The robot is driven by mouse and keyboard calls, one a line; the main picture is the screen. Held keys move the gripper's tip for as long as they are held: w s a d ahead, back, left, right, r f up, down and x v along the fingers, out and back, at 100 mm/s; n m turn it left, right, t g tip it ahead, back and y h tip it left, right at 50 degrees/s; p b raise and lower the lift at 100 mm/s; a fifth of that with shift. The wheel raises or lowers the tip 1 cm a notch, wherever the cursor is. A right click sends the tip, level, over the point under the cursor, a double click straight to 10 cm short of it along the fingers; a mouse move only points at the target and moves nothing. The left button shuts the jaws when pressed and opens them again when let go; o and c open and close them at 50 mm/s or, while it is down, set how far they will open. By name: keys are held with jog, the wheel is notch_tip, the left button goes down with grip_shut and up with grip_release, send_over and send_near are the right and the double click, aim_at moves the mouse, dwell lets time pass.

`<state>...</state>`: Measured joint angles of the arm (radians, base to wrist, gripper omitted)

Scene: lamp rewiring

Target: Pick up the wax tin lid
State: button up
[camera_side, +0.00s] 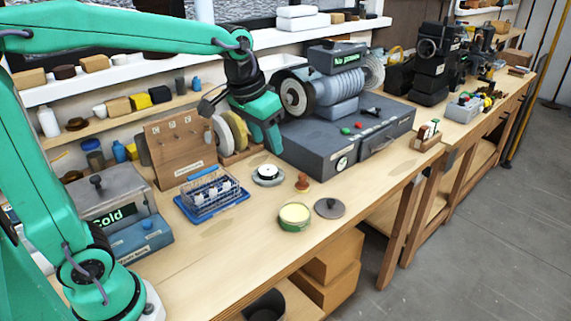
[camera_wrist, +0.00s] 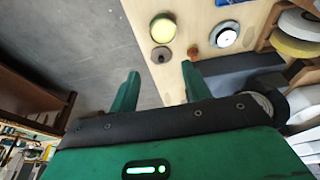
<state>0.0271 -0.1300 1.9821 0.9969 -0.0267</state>
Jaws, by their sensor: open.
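The wax tin lid (camera_side: 329,208) appears to be the flat dark grey disc with a small knob, lying on the bench near its front edge. It also shows in the wrist view (camera_wrist: 161,55), beyond the gap between my fingers. The open green tin (camera_side: 295,217) of pale yellow wax stands just left of it; in the wrist view the tin (camera_wrist: 163,29) is above the lid. My gripper (camera_side: 273,148) is open and empty, raised near the grey machine and apart from the lid. Both fingers show in the wrist view (camera_wrist: 160,72).
A small brown knobbed piece (camera_side: 302,183) and a round grey dish with a white centre (camera_side: 268,175) stand behind the tin and lid. A blue tray with a wire rack (camera_side: 208,195) is to the left. The grey machine (camera_side: 345,135) fills the back. Bench space right of the lid is clear.

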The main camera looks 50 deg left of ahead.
jog(key=w+d+f+g, duration=0.15)
jog(key=w+f, duration=0.45)
jog(key=w, duration=0.6)
jog(key=g, duration=0.2)
send_near(331, 201)
jog(key=shift+s+d+f, duration=0.1)
jog(key=shift+d+f, duration=0.25)
jog(key=shift+f, duration=1.3)
jog(key=shift+a+f, duration=0.2)
jog(key=shift+f, duration=2.4)
grip_shut()
